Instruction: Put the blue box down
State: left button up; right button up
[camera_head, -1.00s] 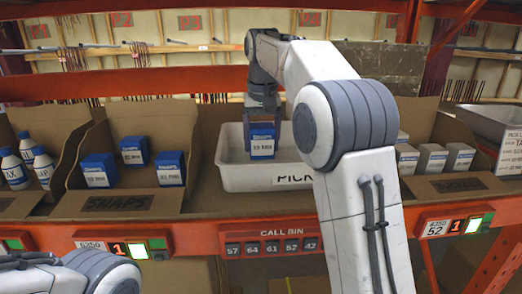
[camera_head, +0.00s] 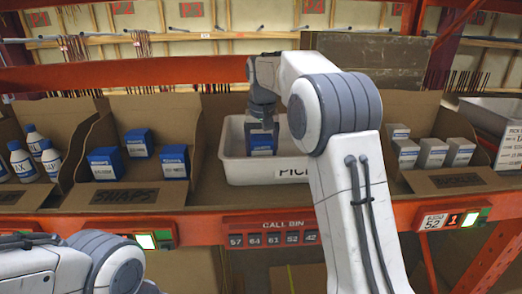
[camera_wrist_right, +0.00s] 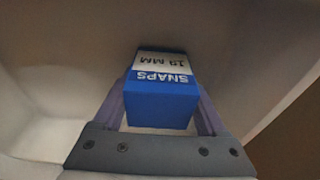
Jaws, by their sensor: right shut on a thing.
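A blue box (camera_head: 262,143) with a white label is in the head view, inside the white pick bin (camera_head: 236,170). My right gripper (camera_head: 262,125) reaches down into the bin and is shut on this box. In the right wrist view the blue box (camera_wrist_right: 160,100), marked SNAPS, sits between the two fingers of the right gripper (camera_wrist_right: 160,115), with pale bin walls around it. I cannot tell whether its underside touches the bin floor. My left arm shows at the lower left of the head view, but its gripper is out of view.
A cardboard SNAPS bin (camera_head: 118,197) with several blue boxes stands left of the pick bin. White bottles (camera_head: 36,152) are farther left. Grey-white boxes (camera_head: 432,150) stand in a bin to the right. An orange rail (camera_head: 200,229) runs along the front.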

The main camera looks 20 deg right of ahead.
jog(key=o, duration=1.4)
jog(key=shift+f, duration=0.1)
pick_arm(q)
jog(key=shift+r+p, duration=0.45)
jog(key=shift+p, duration=0.05)
pick_arm(e)
jog(key=shift+o, duration=0.2)
jog(key=r, duration=0.4)
jog(key=s+r, duration=0.1)
jog(key=r, duration=0.7)
jog(key=shift+s+a+r, duration=0.15)
jog(key=shift+s+a, duration=0.1)
jog(key=shift+s, duration=0.1)
jog(key=shift+a, duration=0.1)
